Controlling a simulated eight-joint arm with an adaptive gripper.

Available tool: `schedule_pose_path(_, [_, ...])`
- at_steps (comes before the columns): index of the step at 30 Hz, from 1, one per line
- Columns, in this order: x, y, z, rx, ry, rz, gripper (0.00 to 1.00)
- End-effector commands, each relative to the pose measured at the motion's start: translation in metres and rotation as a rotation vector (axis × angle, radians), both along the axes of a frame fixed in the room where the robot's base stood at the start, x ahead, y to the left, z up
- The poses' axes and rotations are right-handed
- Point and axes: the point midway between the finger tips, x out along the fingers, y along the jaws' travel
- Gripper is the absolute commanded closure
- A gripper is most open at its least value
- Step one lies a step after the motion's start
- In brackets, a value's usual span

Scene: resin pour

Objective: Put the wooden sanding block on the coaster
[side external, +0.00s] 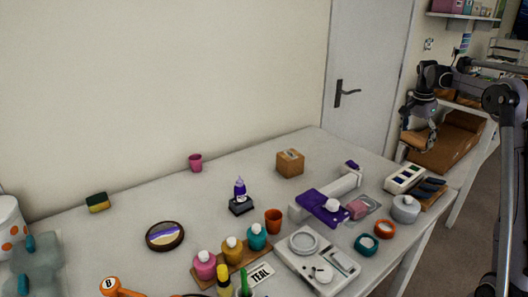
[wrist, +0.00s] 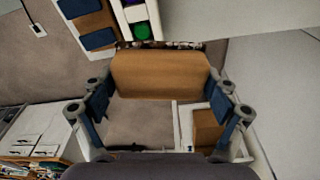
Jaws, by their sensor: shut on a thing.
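The wooden sanding block (wrist: 160,75) is tan and fills the middle of the wrist view. My gripper (wrist: 160,102) is shut on it, with a blue-padded finger at each side. In the side view my gripper (side external: 419,140) hangs at the right, beyond the table's right end and above the floor-side furniture. The block is hard to make out there against the brown behind it. The coaster (side external: 165,235) appears to be the round dark-rimmed disc with a purple, white and yellow face, lying flat at the table's left. It is out of the wrist view.
A brown tray (side external: 434,193) with dark blue pieces and a white colour box (side external: 405,178) stand at the table's right end. Bottles, an orange cup (side external: 273,221), a wooden box (side external: 290,163) and a purple bottle on a stand (side external: 240,196) lie between. Bare table surrounds the coaster's back side.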

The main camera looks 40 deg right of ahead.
Motion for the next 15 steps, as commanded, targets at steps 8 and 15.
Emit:
schedule_pose_path(8, [-0.002, -0.001, 0.043, 0.000, 0.000, 0.000, 0.46])
schedule_pose_path(15, [0.005, 0.004, 0.067, 0.001, 0.000, 0.018, 0.46])
